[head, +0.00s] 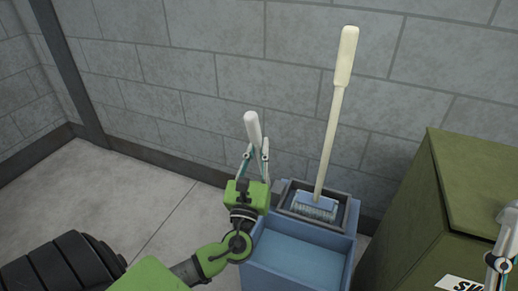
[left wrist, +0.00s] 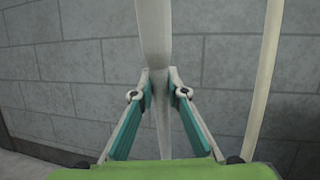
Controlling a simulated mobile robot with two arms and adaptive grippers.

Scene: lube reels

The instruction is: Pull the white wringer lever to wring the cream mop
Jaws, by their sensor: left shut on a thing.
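The white wringer lever (head: 253,128) stands upright at the left side of the blue mop bucket (head: 297,266). My left gripper (head: 254,157) is shut on the lever below its thick white grip. The lever also runs between the fingers in the left wrist view (left wrist: 154,35). The cream mop (head: 341,75) leans slightly right, its handle rising from the wringer (head: 347,213). Its blue-grey head (head: 314,206) sits in the wringer. The mop handle shows at the right in the left wrist view (left wrist: 264,85). My right gripper (head: 505,238) shows partly at the right edge; its jaw state is unclear.
A green cabinet (head: 475,190) with a white label stands to the right of the bucket. A grey block wall (head: 200,60) rises close behind. The concrete floor (head: 130,190) left of the bucket is clear.

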